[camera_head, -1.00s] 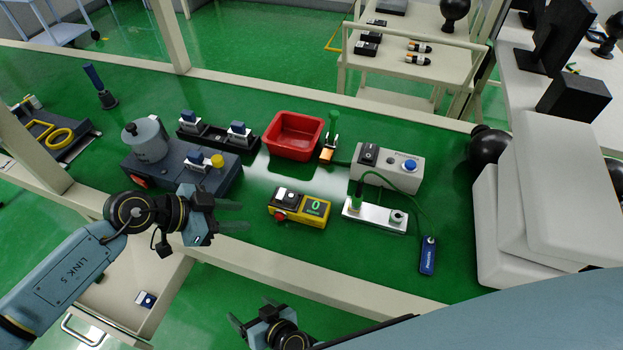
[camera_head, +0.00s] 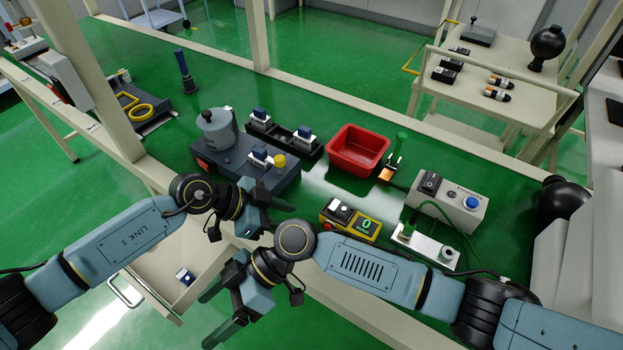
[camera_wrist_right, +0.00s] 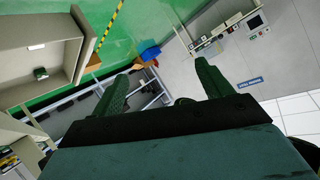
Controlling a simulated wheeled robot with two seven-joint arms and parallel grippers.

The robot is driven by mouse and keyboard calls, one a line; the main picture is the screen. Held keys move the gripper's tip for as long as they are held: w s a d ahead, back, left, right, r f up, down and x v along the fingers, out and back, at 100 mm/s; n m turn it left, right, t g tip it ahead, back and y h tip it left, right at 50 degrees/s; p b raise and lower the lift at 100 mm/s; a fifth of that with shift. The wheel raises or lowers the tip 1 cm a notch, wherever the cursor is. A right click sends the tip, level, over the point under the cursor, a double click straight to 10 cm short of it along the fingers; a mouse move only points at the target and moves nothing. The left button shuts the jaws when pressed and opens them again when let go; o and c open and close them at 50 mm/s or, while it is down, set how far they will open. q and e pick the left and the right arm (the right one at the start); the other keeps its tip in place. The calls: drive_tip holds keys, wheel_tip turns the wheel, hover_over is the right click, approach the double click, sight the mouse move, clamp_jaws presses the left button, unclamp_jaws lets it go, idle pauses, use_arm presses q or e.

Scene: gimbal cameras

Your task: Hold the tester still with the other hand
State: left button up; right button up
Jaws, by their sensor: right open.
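The yellow-and-black tester (camera_head: 350,219) lies on the green bench in the head view, with a green "0" on its display and a red part at its left end. My left gripper (camera_head: 281,214) is left of the tester, apart from it, with open, empty fingers. My right gripper (camera_head: 216,307) is open and empty, in front of the bench's near edge and below the left gripper. In the right wrist view its two fingers (camera_wrist_right: 162,88) are spread with nothing between them. The tester does not show there.
A grey fixture (camera_head: 243,160) with a knobbed cylinder stands behind my left gripper. A red bin (camera_head: 358,151), a white box with a blue button (camera_head: 449,202) and a silver plate with a green cable (camera_head: 426,246) surround the tester. An open drawer (camera_head: 172,258) is below.

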drive_tip(key=d+n+g+h, duration=0.1)
drive_tip(key=d+n+h, duration=0.1)
drive_tip(key=d+h, duration=0.3)
drive_tip(key=m+t+h, duration=0.6)
drive_tip(key=m+t, duration=0.1)
drive_tip(key=m, duration=0.4)
approach(362, 225)
wheel_tip(362, 225, down, 10)
drive_tip(key=shift+s+f, duration=0.1)
drive_tip(key=shift+s, duration=0.05)
drive_tip(key=shift+c, duration=0.5)
drive_tip(key=c, duration=1)
use_arm(q)
clamp_jaws()
